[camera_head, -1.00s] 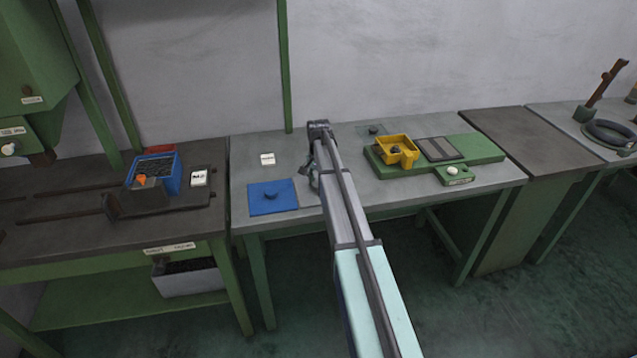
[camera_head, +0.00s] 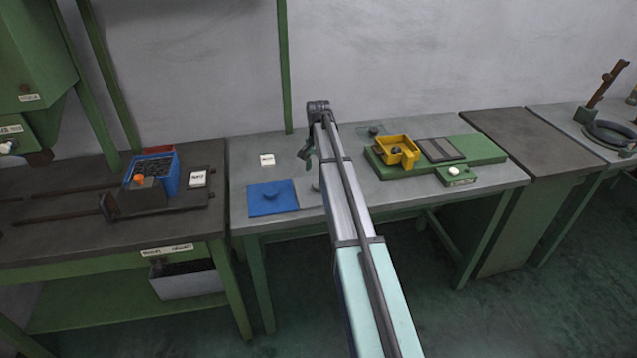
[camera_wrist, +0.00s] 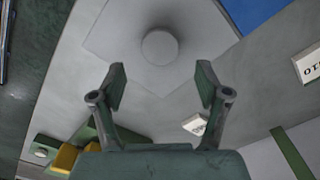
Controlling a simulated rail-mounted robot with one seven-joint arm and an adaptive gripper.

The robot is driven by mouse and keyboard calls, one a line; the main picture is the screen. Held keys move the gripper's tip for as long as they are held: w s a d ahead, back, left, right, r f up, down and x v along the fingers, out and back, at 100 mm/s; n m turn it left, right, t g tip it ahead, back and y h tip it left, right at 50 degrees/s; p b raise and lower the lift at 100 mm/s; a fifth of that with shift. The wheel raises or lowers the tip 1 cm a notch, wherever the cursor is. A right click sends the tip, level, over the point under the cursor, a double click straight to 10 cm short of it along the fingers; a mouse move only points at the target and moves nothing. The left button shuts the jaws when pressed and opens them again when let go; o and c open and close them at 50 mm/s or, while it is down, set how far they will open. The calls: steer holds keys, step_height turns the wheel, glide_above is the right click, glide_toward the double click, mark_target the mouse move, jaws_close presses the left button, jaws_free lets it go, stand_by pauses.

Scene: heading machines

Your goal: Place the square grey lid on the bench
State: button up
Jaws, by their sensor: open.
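The square grey lid (camera_wrist: 110,32) lies flat on the grey bench, with a round grey knob on top. In the head view its knob (camera_head: 316,186) shows just left of my arm; the lid's edges hardly stand out from the bench and my arm hides part of it. My gripper (camera_wrist: 161,84) is open and empty, its two fingers apart with the knob beyond their tips. In the head view my gripper (camera_head: 306,157) is above the bench (camera_head: 235,187), clear of the lid.
A blue lid (camera_head: 272,197) lies left of the grey lid, with a white label card (camera_head: 267,160) behind it. A green fixture (camera_head: 480,149) with a yellow box (camera_head: 405,142) stands on the right. A pale translucent lid (camera_head: 375,129) lies at the back.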

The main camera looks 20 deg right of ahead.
step_height(320, 180, up, 6)
steer(key=shift+f+b, duration=0.1)
steer(key=shift+b, duration=0.55)
steer(key=s+a+f+n+g+p, duration=0.15)
steer(key=s+a+f, duration=0.35)
steer(key=s+f, duration=0.6)
steer(key=s+a+f+n+g, duration=0.2)
steer(key=s+a+f, duration=0.4)
steer(key=s+f, duration=0.5)
steer(key=s+a+f+n+g+p, duration=0.15)
steer(key=s+a+f, duration=0.35)
steer(key=s+f, duration=0.6)
steer(key=s+a+f+n+b, duration=0.1)
steer(key=s+f, duration=0.4)
steer(key=s, duration=0.5)
steer(key=s+a+f+n+g+b, duration=0.1)
steer(key=s+f, duration=0.4)
steer(key=s, duration=0.5)
steer(key=s+a+f+n+b, duration=0.1)
steer(key=s+f+n, duration=0.3)
steer(key=s, duration=0.6)
steer(key=shift+a+f+g, duration=0.4)
steer(key=shift+a+f, duration=0.25)
steer(key=shift+a, duration=0.25)
